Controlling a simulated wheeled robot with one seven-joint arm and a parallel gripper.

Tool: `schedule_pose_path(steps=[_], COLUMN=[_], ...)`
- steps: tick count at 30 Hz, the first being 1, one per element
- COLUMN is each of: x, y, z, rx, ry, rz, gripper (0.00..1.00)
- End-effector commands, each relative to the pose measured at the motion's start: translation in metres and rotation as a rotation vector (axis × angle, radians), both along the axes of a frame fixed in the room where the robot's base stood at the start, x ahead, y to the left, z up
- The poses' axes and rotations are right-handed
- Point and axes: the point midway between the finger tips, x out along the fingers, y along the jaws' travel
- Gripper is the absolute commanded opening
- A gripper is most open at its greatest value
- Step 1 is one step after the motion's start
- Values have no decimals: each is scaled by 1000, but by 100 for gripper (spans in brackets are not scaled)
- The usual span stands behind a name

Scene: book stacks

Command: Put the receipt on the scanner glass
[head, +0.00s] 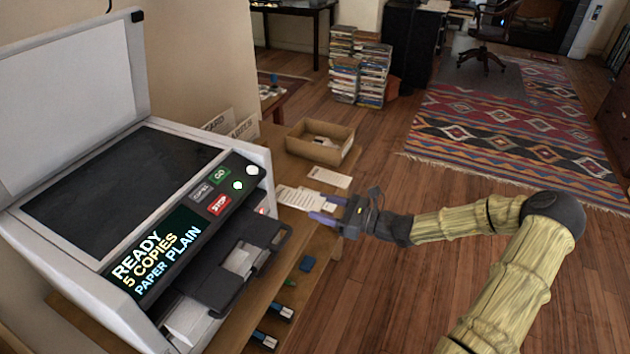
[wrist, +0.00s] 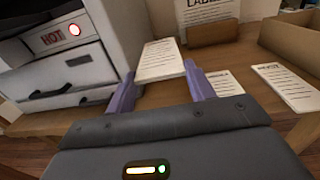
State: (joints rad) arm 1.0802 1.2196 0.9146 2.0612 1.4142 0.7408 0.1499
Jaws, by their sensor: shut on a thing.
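My gripper (head: 325,210) has its purple fingers closed on a white printed slip (head: 295,197), which looks like the receipt, though its text is too small to read. In the wrist view the slip (wrist: 161,62) lies between the two fingertips (wrist: 158,88), pointing away from my gripper. It is over or near the wooden table, and I cannot tell how high. The scanner glass (head: 130,190) is a dark, bare panel on top of the copier at left, under a raised white lid (head: 65,100). My gripper is to the right of the copier.
Other printed slips (head: 329,177) (wrist: 287,86) lie on the table near a cardboard tray (head: 318,145). The copier's control panel (head: 155,262) and output tray (head: 235,265) face my arm. Label cards (head: 244,128) stand behind the copier. Blue-handled items (head: 280,312) lie at the front.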

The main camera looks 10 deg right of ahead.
Motion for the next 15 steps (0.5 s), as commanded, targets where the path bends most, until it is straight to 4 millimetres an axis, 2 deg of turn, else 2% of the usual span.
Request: schedule_pose_path(steps=[8,15], x=[0,0], y=[0,0], z=[9,47], rx=[0,0], ry=[0,0], rz=[0,0], gripper=[32,32])
